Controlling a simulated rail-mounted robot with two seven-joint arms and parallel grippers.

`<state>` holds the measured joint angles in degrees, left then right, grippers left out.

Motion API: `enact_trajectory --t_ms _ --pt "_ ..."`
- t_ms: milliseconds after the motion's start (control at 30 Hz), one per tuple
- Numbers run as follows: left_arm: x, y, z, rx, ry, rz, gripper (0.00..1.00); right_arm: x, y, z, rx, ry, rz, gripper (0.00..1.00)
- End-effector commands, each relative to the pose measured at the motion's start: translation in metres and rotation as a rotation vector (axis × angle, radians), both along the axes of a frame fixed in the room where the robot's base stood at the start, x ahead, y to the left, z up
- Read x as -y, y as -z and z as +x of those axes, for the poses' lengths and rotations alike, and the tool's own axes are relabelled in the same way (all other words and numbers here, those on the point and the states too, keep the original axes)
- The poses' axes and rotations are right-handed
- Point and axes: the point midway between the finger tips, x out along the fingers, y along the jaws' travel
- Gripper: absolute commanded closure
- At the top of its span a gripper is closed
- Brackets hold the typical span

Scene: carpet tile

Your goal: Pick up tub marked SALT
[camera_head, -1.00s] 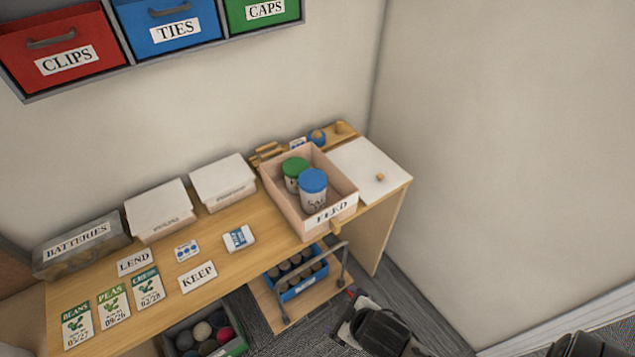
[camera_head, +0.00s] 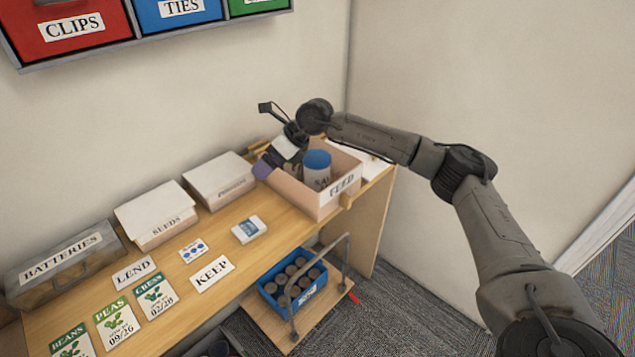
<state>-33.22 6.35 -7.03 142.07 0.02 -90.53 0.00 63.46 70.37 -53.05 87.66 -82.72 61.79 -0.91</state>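A tub with a blue lid (camera_head: 317,170) stands upright in the pink open box marked FEED (camera_head: 322,205). Its label is too small to read surely, but it seems to start with S. My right arm reaches in from the right over the box. My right gripper (camera_head: 272,165) is at the box's left side, to the left of the blue-lidded tub and apart from its lid. A purple part shows at its end; I cannot tell how far its fingers are apart or whether they hold anything. The green-lidded tub is hidden behind the gripper. My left gripper is not in view.
White lidded boxes (camera_head: 155,216) and a batteries case (camera_head: 60,268) line the wall. Cards and seed packets lie on the wooden bench (camera_head: 190,295). Below stands a cart with a blue crate (camera_head: 292,284). Drawers (camera_head: 75,28) hang above. A wall stands at the right.

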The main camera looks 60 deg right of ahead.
Motion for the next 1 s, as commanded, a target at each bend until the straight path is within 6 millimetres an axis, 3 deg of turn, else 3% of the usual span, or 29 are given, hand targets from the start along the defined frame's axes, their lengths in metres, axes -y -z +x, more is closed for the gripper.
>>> enact_trajectory --t_ms 33,100,200,300,500,800,1000 --pt "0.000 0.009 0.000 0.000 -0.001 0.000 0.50 0.039 -0.005 -0.011 -0.036 0.052 -0.080 0.00" --pt "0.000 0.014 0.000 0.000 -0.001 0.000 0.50 0.080 -0.012 -0.028 -0.098 0.112 -0.166 0.00" --pt "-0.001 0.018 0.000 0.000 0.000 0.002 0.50 0.124 -0.021 -0.052 -0.171 0.184 -0.245 0.00" --pt "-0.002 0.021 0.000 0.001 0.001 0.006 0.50 0.150 -0.026 -0.070 -0.223 0.234 -0.289 0.00" --pt "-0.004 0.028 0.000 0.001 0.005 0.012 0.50 0.169 -0.011 -0.076 -0.266 0.271 -0.315 0.00" --pt "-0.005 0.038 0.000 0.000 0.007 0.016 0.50 0.169 0.034 -0.057 -0.265 0.270 -0.315 0.00" --pt "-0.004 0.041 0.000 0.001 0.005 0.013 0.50 0.168 0.048 -0.051 -0.264 0.269 -0.315 0.00"
